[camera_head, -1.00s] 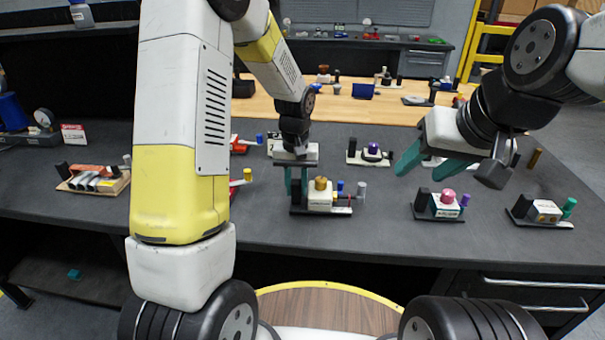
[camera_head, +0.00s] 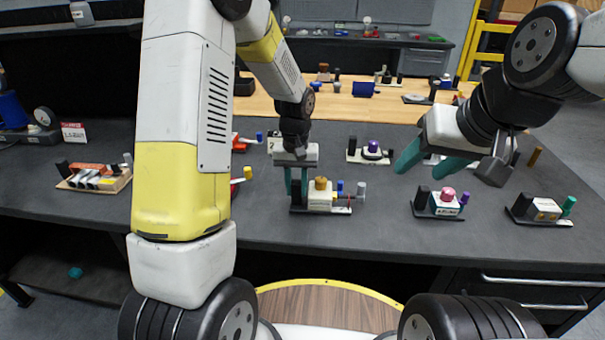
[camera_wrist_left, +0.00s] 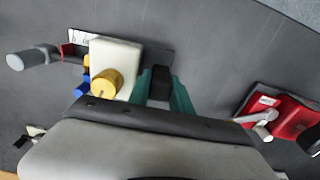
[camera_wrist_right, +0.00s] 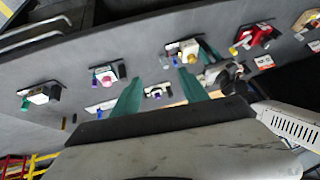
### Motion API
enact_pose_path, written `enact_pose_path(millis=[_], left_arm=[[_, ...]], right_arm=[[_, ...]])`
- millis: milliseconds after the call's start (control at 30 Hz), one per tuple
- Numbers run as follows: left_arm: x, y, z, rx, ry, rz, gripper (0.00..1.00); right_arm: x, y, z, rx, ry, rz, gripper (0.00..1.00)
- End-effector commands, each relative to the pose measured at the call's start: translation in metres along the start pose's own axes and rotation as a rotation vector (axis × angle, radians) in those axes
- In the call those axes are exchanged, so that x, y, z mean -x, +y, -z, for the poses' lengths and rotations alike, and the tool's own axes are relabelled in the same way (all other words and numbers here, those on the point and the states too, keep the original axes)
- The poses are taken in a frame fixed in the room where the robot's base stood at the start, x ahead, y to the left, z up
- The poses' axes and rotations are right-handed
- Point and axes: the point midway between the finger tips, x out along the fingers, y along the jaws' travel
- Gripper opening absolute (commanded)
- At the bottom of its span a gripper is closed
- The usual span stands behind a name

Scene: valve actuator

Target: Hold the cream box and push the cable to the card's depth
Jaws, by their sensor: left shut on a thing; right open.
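The cream box (camera_head: 320,199) sits on a dark base plate near the bench's front edge, with a brass-coloured knob on top and a black upright block (camera_wrist_left: 160,82) at its left end. My left gripper (camera_head: 296,184) points down and is shut on that black block; its fingers lie either side of it in the left wrist view. The cable (camera_wrist_left: 30,57) with a grey end and a red collar extends from the side of the box; its grey end (camera_head: 361,188) stands at the right. I cannot make out the card for certain. My right gripper (camera_head: 424,164) is open and empty above the bench.
A unit with a pink knob (camera_head: 447,194) stands right of the cream box, and one with a green plug (camera_head: 548,209) farther right. A purple-knobbed unit (camera_head: 372,151) is behind. A red unit (camera_wrist_left: 285,118) lies beside my left gripper. Bench space right of the cable is clear.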

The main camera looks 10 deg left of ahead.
Motion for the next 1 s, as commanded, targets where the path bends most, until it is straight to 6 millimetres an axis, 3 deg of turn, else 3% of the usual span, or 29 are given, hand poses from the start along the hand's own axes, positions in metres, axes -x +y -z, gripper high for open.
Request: enact_pose_path(millis=[133,200,467,767,1000], left_arm=[[-0.003,0.0,-0.001,0.0,-0.002,0.0,0.0],[-0.003,0.0,-0.001,0.0,-0.004,0.0,0.0],[-0.004,0.0,-0.002,0.0,-0.006,0.001,0.0],[-0.005,0.0,-0.002,0.0,-0.008,0.001,0.0],[-0.005,0.0,-0.003,0.0,-0.009,0.001,0.0]], right_arm=[[0.0,0.0,0.0,0.0,0.0,0.0,0.52],[0.0,0.0,0.0,-0.001,-0.001,0.0,0.41],[-0.012,-0.001,0.025,-0.098,-0.078,-0.013,0.41],[-0.061,-0.007,0.082,-0.355,-0.253,-0.095,0.41],[-0.121,-0.015,0.116,-0.554,-0.369,-0.21,0.41]])
